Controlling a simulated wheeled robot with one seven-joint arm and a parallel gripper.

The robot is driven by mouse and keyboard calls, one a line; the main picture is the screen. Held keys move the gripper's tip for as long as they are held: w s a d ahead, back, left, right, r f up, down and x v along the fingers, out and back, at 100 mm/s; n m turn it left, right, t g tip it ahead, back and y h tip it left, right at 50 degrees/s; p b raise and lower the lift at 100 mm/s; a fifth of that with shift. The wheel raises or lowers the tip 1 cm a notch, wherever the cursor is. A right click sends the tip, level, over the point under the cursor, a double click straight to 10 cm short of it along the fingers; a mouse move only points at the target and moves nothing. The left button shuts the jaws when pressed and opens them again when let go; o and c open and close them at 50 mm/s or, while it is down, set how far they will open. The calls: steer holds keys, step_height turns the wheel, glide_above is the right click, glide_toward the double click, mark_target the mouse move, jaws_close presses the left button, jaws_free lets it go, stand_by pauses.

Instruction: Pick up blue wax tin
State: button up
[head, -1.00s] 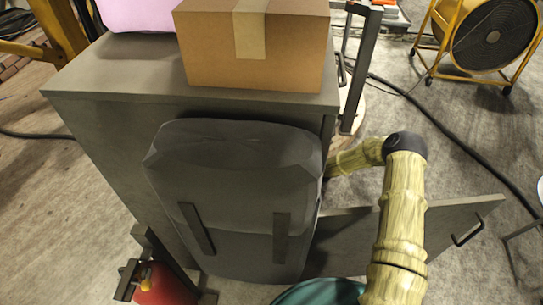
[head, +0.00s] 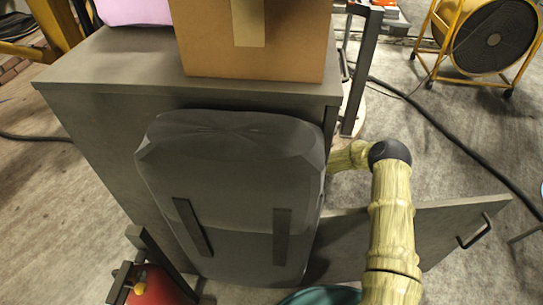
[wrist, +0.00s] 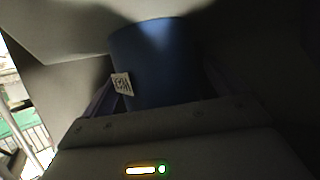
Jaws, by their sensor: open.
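The blue wax tin (wrist: 155,65) shows in the wrist view as a dark blue cylinder just ahead of my gripper. My gripper (wrist: 160,92) is open, with one finger at each side of the tin's near part. I cannot tell whether either finger touches it. A small white tag with dark marks shows at the tin's left edge; I cannot tell what it is fixed to. In the head view my arm reaches behind the right side of the grey cabinet (head: 100,105), so my gripper and the tin are hidden there.
The cabinet door (head: 440,235) stands open at the right, beside my arm. A cardboard box (head: 290,45) and a pink object (head: 130,10) sit on top. A dark backpack-like bag (head: 240,210) is at the near side. A red extinguisher (head: 160,290) stands lower left; a yellow fan (head: 490,40) stands far right.

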stand_by(0.3)
steer(key=c, duration=1.2)
steer(key=shift+r+p, duration=0.3)
steer(key=shift+r, duration=0.3)
steer(key=shift+c, duration=0.8)
steer(key=r, duration=0.1)
steer(key=r+p, duration=0.1)
steer(key=shift+s+d+r+p, duration=0.25)
steer(key=shift+d+r+p, duration=0.05)
steer(key=shift+r+p, duration=0.1)
steer(key=s+d+p, duration=0.4)
steer(key=s+d, duration=0.8)
steer(key=shift+s+f, duration=0.15)
steer(key=shift+f, duration=0.05)
